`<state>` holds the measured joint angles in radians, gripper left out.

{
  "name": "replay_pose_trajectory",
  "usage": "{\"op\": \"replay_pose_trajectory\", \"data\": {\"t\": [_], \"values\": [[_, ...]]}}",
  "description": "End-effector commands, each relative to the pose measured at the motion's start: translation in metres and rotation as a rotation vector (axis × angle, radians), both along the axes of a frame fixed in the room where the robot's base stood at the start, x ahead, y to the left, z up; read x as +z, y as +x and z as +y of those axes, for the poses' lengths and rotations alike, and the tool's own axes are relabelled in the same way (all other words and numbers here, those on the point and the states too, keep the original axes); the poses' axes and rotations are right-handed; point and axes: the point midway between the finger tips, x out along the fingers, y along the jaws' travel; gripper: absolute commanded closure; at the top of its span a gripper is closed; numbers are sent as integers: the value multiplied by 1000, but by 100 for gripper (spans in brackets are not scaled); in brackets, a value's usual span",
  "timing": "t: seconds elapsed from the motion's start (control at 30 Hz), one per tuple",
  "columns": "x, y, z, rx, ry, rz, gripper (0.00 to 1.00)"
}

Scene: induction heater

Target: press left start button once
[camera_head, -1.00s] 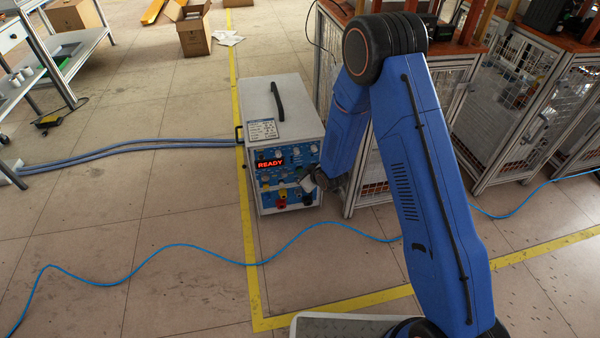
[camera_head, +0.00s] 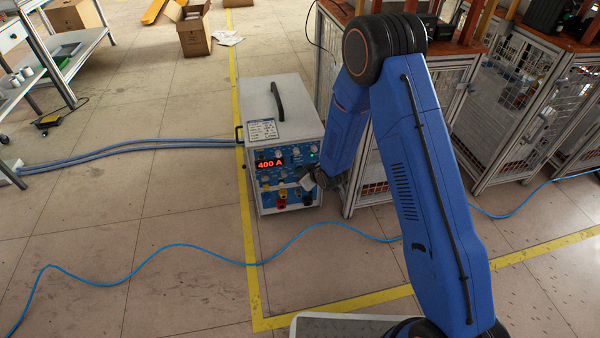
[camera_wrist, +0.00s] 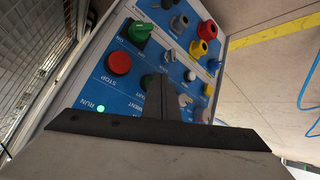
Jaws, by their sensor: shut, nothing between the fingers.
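The induction heater (camera_head: 278,140) is a grey box with a black handle and a blue front panel. Its red display (camera_head: 270,164) reads "400 A". In the wrist view its panel shows a red STOP button (camera_wrist: 118,63) and a green switch (camera_wrist: 140,32) marked ON. A green light (camera_wrist: 100,108) is lit by the word RUN. My gripper (camera_wrist: 160,80) is shut and empty, its tips at the panel over the green button; contact cannot be told.
Red, yellow and dark sockets stand out from the panel's far side in the wrist view. A wire-mesh cabinet (camera_head: 375,170) stands right of the heater. A blue cable (camera_head: 180,246) crosses the floor in front. Grey hoses (camera_head: 130,148) run off to the left.

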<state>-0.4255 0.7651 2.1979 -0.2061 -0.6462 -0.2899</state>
Motion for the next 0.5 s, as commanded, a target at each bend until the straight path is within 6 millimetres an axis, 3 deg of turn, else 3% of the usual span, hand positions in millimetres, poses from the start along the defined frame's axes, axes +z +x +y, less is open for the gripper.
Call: {"op": "replay_pose_trajectory", "data": {"t": [0.5], "values": [[0, -3, -1, 0, 1, -1, 100]]}}
